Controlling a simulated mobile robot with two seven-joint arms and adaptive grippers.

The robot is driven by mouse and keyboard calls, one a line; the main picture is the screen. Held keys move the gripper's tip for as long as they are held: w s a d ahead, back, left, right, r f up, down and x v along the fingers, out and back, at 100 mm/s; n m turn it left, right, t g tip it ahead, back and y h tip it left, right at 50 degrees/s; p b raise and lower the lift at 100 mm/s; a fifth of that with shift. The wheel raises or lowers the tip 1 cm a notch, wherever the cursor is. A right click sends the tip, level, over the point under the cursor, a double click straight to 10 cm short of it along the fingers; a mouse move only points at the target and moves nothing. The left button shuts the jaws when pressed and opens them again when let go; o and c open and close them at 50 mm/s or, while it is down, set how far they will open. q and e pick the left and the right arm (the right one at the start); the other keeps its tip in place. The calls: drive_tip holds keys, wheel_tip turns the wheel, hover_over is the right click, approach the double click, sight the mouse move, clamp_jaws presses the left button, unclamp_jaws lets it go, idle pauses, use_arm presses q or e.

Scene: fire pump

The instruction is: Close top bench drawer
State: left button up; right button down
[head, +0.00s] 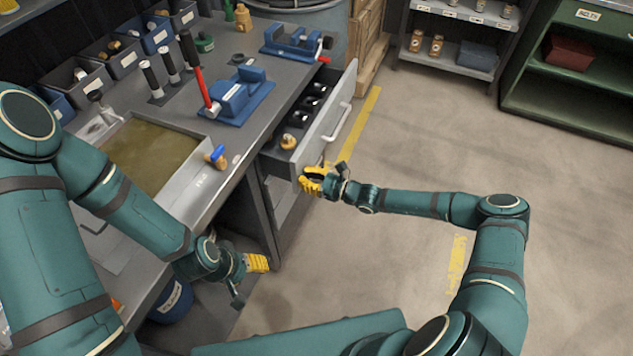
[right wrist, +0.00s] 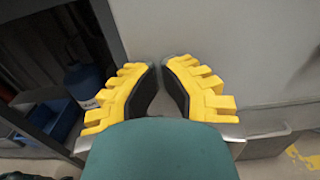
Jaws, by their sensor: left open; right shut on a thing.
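The top bench drawer (head: 318,139) is pulled out from the bench. Its grey front with a light bar handle (head: 338,124) faces right, and dark cups sit inside. My right gripper (head: 308,181) is at the lower near corner of the drawer front, apart from the handle. In the right wrist view its yellow fingers (right wrist: 166,70) are drawn together, tips against the pale drawer front (right wrist: 225,50); the exact point of hold is hard to see. My left gripper (head: 262,263) is open and empty, low beside the bench's near side.
A blue container (head: 171,300) stands under the bench. The floor right of the drawer is clear, with shelves (head: 570,70) farther back.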

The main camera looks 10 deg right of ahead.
sight(273, 166)
drive_tip(key=x, duration=1)
drive_tip(key=shift+w+a, duration=0.15)
use_arm(q)
drive_tip(key=shift+f+b, duration=0.25)
drive_tip(key=shift+b, duration=0.05)
use_arm(e)
drive_tip(key=shift+w+a+r, duration=0.1)
drive_tip(key=shift+d, duration=0.25)
drive_tip(key=p+v, duration=0.1)
drive_tip(key=v, duration=0.4)
drive_tip(key=shift+s+d+r, duration=0.1)
drive_tip(key=shift+s+d, duration=0.15)
drive_tip(key=shift+s, duration=0.15)
use_arm(q)
drive_tip(key=shift+s+d+r+p, duration=0.3)
drive_tip(key=shift+s+r, duration=0.25)
drive_tip(key=shift+s+d+r+p, duration=0.3)
drive_tip(key=shift+s+r, duration=0.2)
use_arm(e)
drive_tip(key=v, duration=0.8)
